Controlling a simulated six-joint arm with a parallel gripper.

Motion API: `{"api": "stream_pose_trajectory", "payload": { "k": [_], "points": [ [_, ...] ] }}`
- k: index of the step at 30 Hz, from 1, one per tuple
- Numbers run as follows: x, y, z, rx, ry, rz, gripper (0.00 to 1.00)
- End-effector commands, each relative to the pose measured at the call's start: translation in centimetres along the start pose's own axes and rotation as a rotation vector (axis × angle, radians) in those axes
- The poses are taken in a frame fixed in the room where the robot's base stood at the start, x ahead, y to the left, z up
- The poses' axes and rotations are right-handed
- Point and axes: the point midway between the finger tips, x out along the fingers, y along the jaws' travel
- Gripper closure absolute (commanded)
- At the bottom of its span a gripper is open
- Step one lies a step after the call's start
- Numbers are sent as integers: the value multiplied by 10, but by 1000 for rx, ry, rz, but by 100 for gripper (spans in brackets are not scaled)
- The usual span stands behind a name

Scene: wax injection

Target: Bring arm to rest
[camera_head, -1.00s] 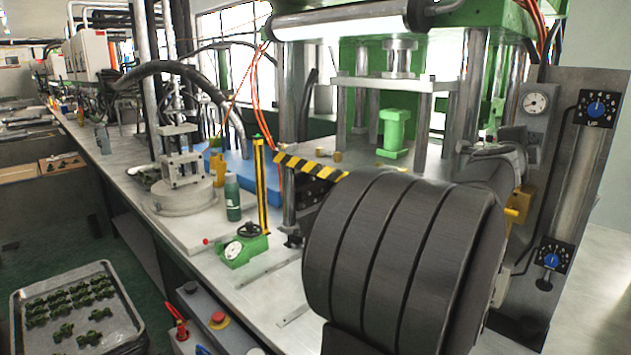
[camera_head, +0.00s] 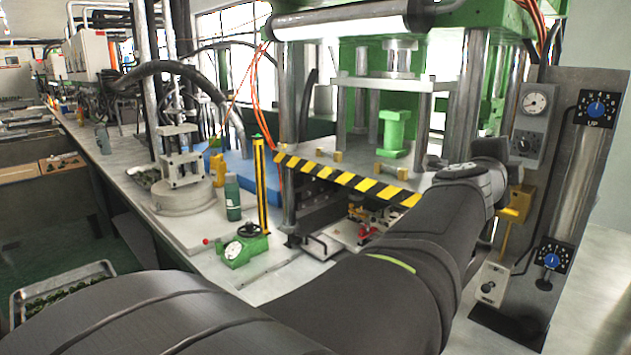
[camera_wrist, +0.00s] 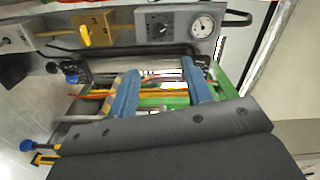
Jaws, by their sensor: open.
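My arm (camera_head: 400,265) stretches from the lower left of the head view to the right side of the press, its far end beside the control column. In the wrist view my gripper (camera_wrist: 160,67) is open, with two blue fingers apart and nothing seen between them. In the head view the fingers cannot be made out. The wrist view shows a panel with a round gauge (camera_wrist: 202,26) and a yellow box (camera_wrist: 88,29) beyond the fingers. My dark grey arm link fills the lower part of the wrist view.
The green press (camera_head: 395,130) stands behind the arm, with a yellow-black striped edge (camera_head: 350,180). The control column (camera_head: 570,170) is close to the arm's end. A green bottle (camera_head: 232,197) and a green gauge stand (camera_head: 245,247) are on the bench. A metal tray (camera_head: 60,275) is partly hidden.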

Motion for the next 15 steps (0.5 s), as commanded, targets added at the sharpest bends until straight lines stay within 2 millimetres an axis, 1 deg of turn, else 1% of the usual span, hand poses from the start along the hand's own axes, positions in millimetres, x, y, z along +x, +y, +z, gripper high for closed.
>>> {"api": "stream_pose_trajectory", "payload": {
  "k": [1, 3, 6, 15],
  "points": [
    [-9, -1, 0, 1, 0, -3, 54],
    [-20, -1, 0, 1, 0, -2, 54],
    [2, 1, 0, -2, 1, 2, 54],
    [49, 1, 0, -1, 0, 2, 54]
  ]
}}
